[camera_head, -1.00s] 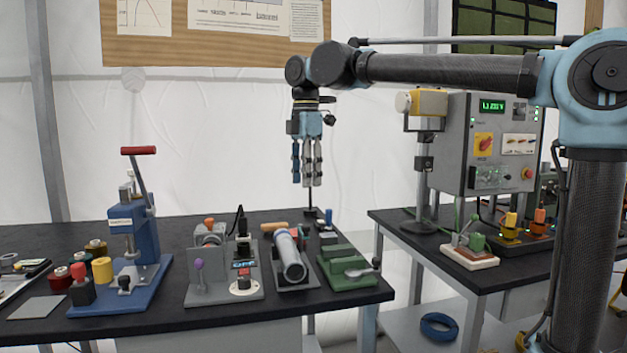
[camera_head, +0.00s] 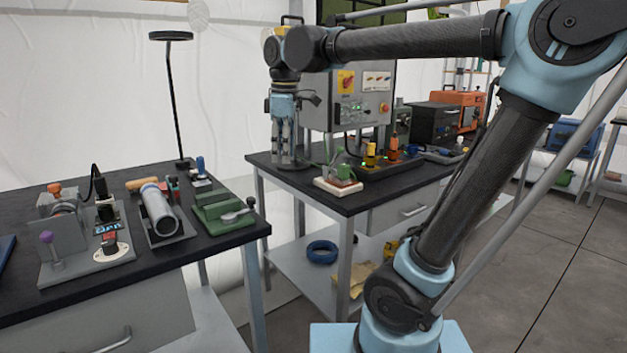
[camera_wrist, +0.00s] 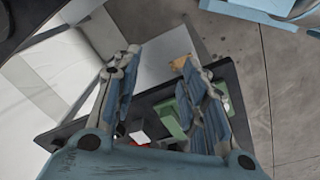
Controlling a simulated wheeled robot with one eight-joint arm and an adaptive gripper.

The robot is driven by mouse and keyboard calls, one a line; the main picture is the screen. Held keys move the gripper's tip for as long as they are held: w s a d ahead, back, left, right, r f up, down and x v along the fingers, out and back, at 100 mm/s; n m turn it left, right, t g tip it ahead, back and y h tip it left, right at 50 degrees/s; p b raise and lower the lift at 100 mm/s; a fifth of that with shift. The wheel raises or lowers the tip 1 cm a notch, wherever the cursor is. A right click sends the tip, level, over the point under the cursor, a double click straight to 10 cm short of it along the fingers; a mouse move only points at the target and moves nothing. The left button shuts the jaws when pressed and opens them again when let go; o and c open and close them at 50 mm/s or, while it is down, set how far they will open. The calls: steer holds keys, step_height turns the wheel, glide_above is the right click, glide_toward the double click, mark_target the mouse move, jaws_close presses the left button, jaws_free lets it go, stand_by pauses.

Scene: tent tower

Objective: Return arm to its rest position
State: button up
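My gripper (camera_head: 284,143) hangs fingers-down at the end of my raised, outstretched arm, in front of the grey control cabinet (camera_head: 350,98) in the head view. In the wrist view my gripper (camera_wrist: 160,90) has its two fingers spread wide apart with nothing between them. Beyond the fingers, the wrist view looks down on a dark bench top (camera_wrist: 158,97) with a green block (camera_wrist: 170,118) and small parts. The gripper appears above the bench surface, not touching it.
The left bench (camera_head: 100,290) carries a grey switch fixture (camera_head: 72,240), a tube clamp (camera_head: 160,212) and a green fixture (camera_head: 222,215). A black lamp stand (camera_head: 175,100) rises behind. A blue coil (camera_head: 322,252) lies on the right bench's lower shelf. Bare floor (camera_head: 560,290) lies at right.

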steer(key=s+d+f+m, duration=0.3)
steer(key=d+f+m, duration=0.2)
steer(key=d+f, duration=0.4)
steer(key=s+d+f+m+t, duration=0.1)
steer(key=s+d+f+m, duration=0.3)
steer(key=d+f, duration=0.5)
steer(key=s+d+f+m, duration=0.4)
steer(key=d+f+m, duration=0.4)
steer(key=d, duration=0.1)
steer(key=shift+s+d+f+t+h, duration=0.15)
steer(key=shift+f+t+h, duration=0.15)
steer(key=shift+f, duration=0.1)
